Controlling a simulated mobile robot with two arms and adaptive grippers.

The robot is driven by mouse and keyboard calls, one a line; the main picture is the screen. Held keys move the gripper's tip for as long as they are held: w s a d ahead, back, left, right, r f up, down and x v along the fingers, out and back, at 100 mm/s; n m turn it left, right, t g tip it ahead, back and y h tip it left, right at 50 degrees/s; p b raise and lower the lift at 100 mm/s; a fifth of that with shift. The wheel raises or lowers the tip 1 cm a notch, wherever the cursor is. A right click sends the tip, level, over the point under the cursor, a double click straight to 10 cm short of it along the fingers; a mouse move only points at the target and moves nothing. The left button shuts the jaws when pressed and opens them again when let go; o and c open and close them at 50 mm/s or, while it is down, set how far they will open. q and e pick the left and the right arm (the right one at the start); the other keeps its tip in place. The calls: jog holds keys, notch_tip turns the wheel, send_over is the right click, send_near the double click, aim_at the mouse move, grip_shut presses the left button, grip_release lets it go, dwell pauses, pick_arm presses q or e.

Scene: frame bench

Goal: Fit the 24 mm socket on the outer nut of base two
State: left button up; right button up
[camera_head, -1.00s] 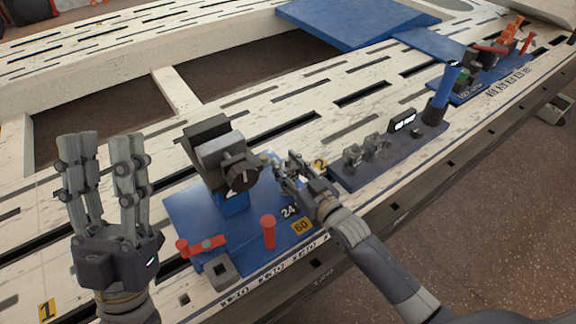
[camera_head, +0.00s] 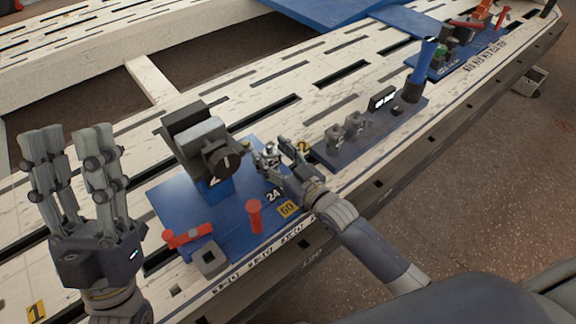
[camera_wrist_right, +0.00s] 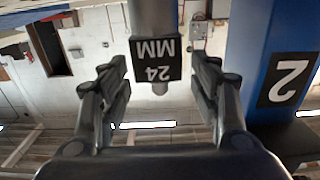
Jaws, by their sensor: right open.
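A grey cylinder with a black tag reading 24 MM (camera_wrist_right: 157,74), apparently the socket, is between the open fingers of my right gripper (camera_wrist_right: 162,88) in the right wrist view. Gaps show on both sides of the tag. In the head view my right gripper (camera_head: 276,160) is over the right part of the blue base plate (camera_head: 172,205), beside the dark fixture (camera_head: 201,142). The plate bears the marks 24 and 60. A blue post marked 2 (camera_wrist_right: 273,60) is at the right in the wrist view. I cannot make out the outer nut. My left gripper (camera_head: 70,165) is open and empty, fingers up.
A red-handled part (camera_head: 187,236), a red peg (camera_head: 254,216) and a grey square block (camera_head: 209,259) are on the plate's front side. The slotted white bench has free room behind.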

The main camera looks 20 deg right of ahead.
jog(key=v, duration=1.1)
jog(key=shift+r, duration=0.15)
